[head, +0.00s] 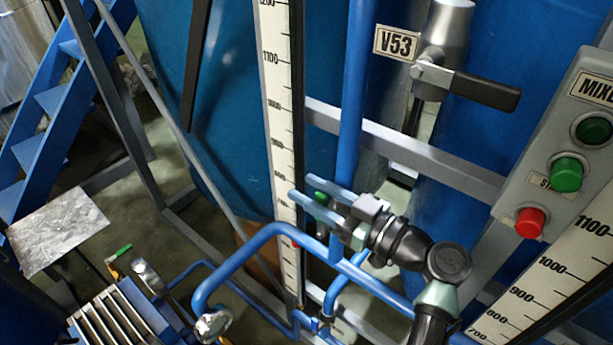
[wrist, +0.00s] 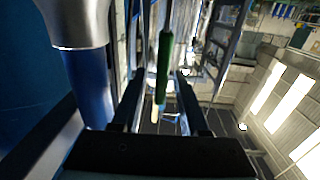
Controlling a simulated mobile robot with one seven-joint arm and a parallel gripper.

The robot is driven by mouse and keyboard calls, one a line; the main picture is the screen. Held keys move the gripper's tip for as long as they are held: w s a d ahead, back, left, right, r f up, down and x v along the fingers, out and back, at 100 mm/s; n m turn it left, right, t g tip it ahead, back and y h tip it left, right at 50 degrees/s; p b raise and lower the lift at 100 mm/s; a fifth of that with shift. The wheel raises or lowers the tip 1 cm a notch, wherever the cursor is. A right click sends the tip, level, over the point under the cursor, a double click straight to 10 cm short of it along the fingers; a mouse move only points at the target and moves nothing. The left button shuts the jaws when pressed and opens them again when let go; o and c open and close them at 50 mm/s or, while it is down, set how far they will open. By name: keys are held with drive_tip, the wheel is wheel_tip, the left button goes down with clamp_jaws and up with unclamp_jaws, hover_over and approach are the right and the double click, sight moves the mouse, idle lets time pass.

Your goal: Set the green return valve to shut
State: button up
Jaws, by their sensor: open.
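My gripper (head: 302,189) is open, its two fingers pointing left in front of the tall white scale. A green handle (head: 320,197) shows as a small patch between the fingers. In the wrist view the long green handle (wrist: 164,68) stands nearly upright between the open fingers (wrist: 160,84). I cannot tell whether either finger touches it. The valve's body is mostly hidden behind my gripper in the head view. Another green lever (head: 119,251) sits lower left, away from my gripper. I see no label naming either as the return valve.
A blue bent pipe (head: 262,238) passes just below my gripper, and a blue vertical pipe (head: 354,90) rises close behind. A black-handled valve (head: 485,91) beside the V53 plate (head: 396,43) is above right. A button panel (head: 566,150) stands at right.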

drive_tip(key=shift+w+a, duration=0.35)
drive_tip(key=shift+a, duration=0.15)
clamp_jaws()
idle(1.2)
